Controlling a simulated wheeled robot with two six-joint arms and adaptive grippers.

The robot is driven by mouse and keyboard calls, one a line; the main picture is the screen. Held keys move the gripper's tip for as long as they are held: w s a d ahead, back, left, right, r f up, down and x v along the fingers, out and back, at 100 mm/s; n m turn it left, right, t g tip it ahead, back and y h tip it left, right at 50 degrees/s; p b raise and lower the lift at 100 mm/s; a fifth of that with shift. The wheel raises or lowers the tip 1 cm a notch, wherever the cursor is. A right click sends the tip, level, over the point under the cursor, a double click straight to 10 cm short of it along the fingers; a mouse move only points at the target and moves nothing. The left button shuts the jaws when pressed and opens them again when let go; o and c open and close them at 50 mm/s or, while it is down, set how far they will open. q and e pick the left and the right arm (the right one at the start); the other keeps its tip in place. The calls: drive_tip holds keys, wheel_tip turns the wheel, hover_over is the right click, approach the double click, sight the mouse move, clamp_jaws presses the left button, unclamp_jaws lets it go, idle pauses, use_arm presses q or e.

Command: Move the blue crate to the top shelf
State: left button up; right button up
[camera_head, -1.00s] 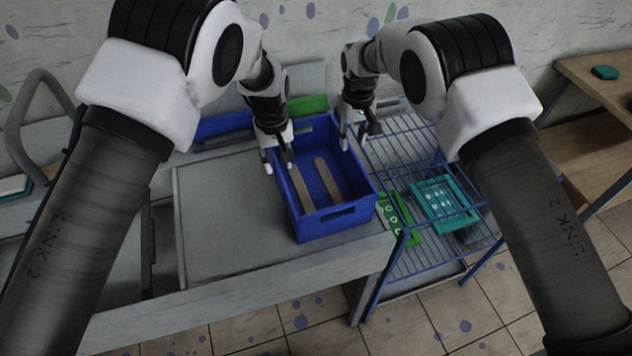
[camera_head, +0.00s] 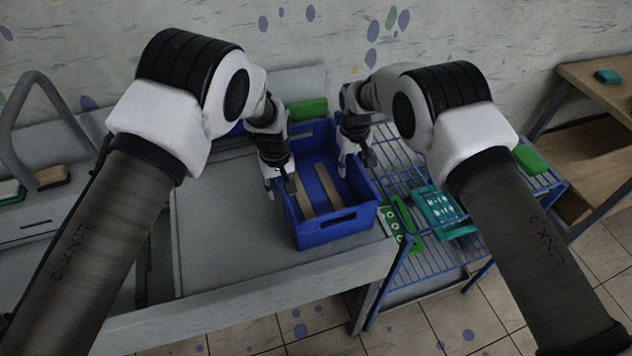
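The blue crate (camera_head: 335,228) is upright on the grey worktop, near its right end, with two long brown strips (camera_head: 326,187) inside. My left gripper (camera_head: 280,186) is at the crate's left wall, its fingers apart, one outside the wall and one on the inner side. My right gripper (camera_head: 357,163) is at the right wall, fingers apart, also seeming to straddle the rim. I cannot tell whether the fingers touch the walls. The blue wire rack (camera_head: 405,272) stands right of the worktop. My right arm hides part of its top shelf.
Green (camera_head: 392,222) and teal (camera_head: 436,206) trays are on the rack; their level is unclear. A green block (camera_head: 530,158) is at its far right. Another green block (camera_head: 307,108) is behind the crate. The worktop (camera_head: 220,230) left of the crate is clear.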

sight(279, 178)
use_arm(q)
drive_tip(key=shift+s+f, duration=0.1)
drive_tip(key=shift+f, duration=0.5)
use_arm(e)
drive_tip(key=shift+s+f, duration=0.1)
drive_tip(key=shift+f, duration=0.45)
use_arm(q)
drive_tip(key=shift+c, duration=0.3)
use_arm(e)
drive_tip(key=shift+c, duration=0.3)
use_arm(q)
clamp_jaws()
use_arm(e)
clamp_jaws()
use_arm(q)
drive_tip(key=shift+r, duration=0.1)
